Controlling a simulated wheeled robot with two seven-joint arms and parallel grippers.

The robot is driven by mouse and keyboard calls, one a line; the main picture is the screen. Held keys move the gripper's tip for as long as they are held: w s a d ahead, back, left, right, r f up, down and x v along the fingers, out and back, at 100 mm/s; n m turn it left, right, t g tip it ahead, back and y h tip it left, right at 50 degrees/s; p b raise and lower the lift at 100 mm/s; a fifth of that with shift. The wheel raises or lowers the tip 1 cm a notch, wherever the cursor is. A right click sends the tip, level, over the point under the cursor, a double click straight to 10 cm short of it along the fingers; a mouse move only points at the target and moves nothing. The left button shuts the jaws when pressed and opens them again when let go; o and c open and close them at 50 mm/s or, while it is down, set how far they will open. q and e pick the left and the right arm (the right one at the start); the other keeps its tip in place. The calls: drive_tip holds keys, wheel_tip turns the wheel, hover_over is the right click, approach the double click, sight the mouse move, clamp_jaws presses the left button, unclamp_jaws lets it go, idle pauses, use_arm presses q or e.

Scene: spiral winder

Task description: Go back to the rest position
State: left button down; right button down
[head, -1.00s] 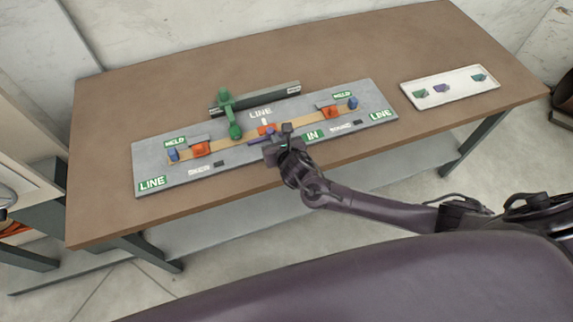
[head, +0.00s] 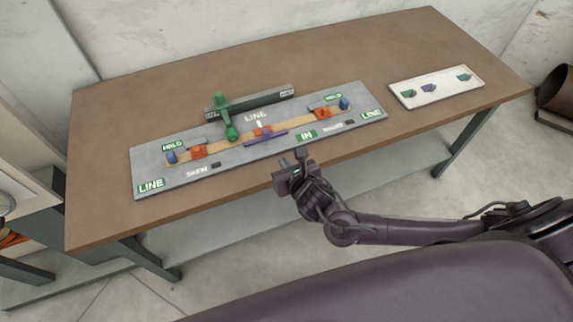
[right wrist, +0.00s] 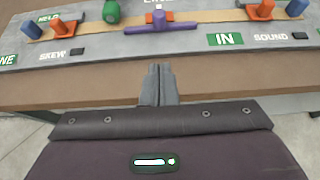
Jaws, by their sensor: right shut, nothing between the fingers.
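My right gripper (head: 287,171) is shut and empty, just off the table's front edge and in front of the grey board (head: 225,165). In the right wrist view its closed fingertips (right wrist: 158,70) point at the board, short of a purple bar (right wrist: 160,26). The purple bar (head: 266,138) lies on the board at the middle of a tan strip (head: 222,143), by an orange block (head: 262,131). A green lever (head: 225,115) stands left of it. Orange and blue pieces sit at both strip ends. My left gripper is not in view.
The brown table (head: 300,70) has free room behind the board. A white tray (head: 440,97) with several small coloured pieces lies at the right. A cabinet (head: 25,150) stands at the left. A brown bin (head: 556,90) is on the floor at the far right.

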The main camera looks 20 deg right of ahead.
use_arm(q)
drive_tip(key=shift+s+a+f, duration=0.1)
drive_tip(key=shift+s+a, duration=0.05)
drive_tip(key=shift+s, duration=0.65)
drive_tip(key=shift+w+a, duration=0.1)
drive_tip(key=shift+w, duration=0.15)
